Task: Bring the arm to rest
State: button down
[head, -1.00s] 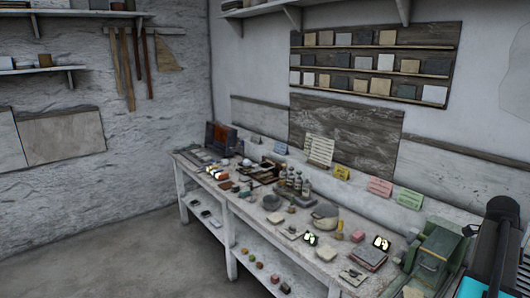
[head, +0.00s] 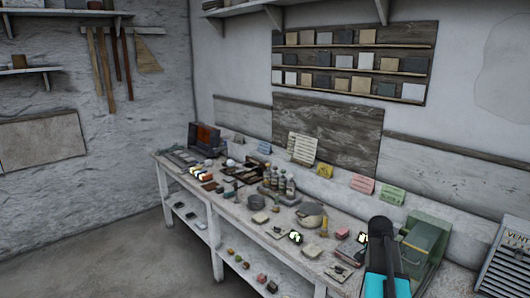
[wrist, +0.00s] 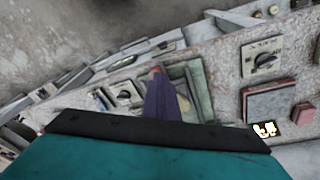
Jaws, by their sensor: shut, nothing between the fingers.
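My arm (head: 383,255), black with a teal part, rises at the lower right of the head view, in front of the workbench's right end. In the wrist view the teal and black wrist fills the bottom. The gripper's fingers cannot be made out in the head view.
The workbench (head: 163,160) is crowded with small tools, bottles and bowls. A green machine (head: 428,240) stands at its right end, close to my arm. A grey slatted vent panel (head: 505,258) is at the right edge. Open floor (head: 110,255) lies at the left.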

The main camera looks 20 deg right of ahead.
jog(key=w+a+f+n, duration=0.2)
jog(key=a+f+n, duration=0.1)
jog(key=a, duration=0.4)
jog(key=w+a+f+n+y, duration=0.1)
jog(key=w+a+f+n, duration=0.1)
jog(key=a+f+n, duration=0.35)
jog(key=w+a+f+n, duration=0.1)
jog(key=w+a+f, duration=0.1)
jog(key=a, duration=0.7)
jog(key=s+a+f+n, duration=0.1)
jog(key=a+f+n, duration=0.2)
jog(key=a, duration=0.3)
jog(key=s+a+f+n+t+y, duration=0.1)
jog(key=a+f+n, duration=0.15)
jog(key=a, duration=0.45)
jog(key=s+a+f+n, duration=0.1)
jog(key=a+f+n, duration=0.1)
jog(key=a+n, duration=0.3)
jog(key=s+a+f+g+b, duration=0.1)
jog(key=s+f+g+b, duration=0.4)
jog(key=s+f+b, duration=0.7)
jog(key=s+f, duration=1.4)
jog(key=f, duration=0.4)
jog(key=shift+s+a+f+m+g, duration=0.15)
jog(key=shift+a+f+m+g, duration=0.05)
jog(key=shift+a+m+g, duration=0.2)
jog(key=shift+d, duration=0.15)
